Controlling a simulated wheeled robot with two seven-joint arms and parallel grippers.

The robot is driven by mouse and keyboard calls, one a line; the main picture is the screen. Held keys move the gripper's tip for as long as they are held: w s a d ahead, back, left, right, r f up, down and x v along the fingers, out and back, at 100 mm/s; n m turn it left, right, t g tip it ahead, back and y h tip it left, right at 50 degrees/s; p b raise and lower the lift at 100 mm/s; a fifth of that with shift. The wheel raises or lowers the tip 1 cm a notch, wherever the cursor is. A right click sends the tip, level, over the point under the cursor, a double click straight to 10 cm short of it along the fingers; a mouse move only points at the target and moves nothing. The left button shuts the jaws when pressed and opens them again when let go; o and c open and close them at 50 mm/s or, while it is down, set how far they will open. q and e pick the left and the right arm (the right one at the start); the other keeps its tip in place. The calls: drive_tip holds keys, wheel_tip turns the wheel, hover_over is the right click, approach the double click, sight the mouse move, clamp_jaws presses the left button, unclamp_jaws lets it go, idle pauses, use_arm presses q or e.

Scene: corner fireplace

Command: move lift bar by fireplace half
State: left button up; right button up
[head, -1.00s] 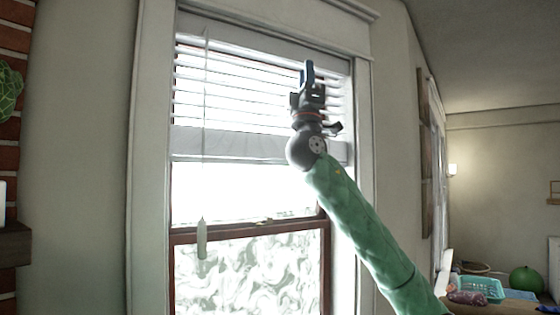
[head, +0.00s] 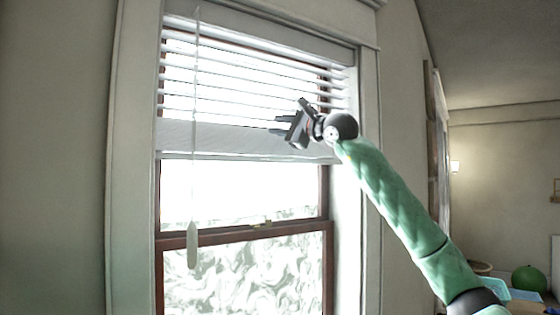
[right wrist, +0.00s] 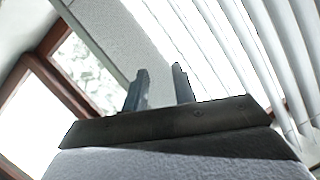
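The lift bar (head: 225,139) is the wide white rail at the bottom of the window blind, level and partway down the window. In the right wrist view the lift bar (right wrist: 122,38) runs diagonally behind the fingers. My right gripper (head: 277,124) is in front of the bar's right part in the head view, its fingers pointing left. My left gripper is out of view.
Blind slats (head: 240,85) hang above the bar. A wand (head: 193,240) hangs at the window's left. The brown window sash (head: 245,234) is below. A green ball (head: 528,279) and a teal basket (head: 496,289) are at the lower right. The left wall is bare.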

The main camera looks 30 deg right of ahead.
sight(281, 158)
drive_tip(key=d+f+g+h, duration=0.3)
drive_tip(key=d+f+h, duration=0.2)
drive_tip(key=f+h, duration=0.15)
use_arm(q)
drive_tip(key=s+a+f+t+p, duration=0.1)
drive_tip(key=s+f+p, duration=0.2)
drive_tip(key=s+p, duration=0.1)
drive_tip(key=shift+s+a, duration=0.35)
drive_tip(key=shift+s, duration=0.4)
use_arm(e)
drive_tip(key=shift+n+g+y, duration=0.3)
drive_tip(key=shift+n+y, duration=0.05)
drive_tip(key=shift+n, duration=0.35)
drive_tip(key=shift+d+f+x, duration=0.15)
drive_tip(key=shift+x, duration=2.05)
drive_tip(key=shift+d+f+x, duration=0.1)
drive_tip(key=shift+f+x, duration=0.05)
drive_tip(key=shift+x, duration=2.05)
clamp_jaws()
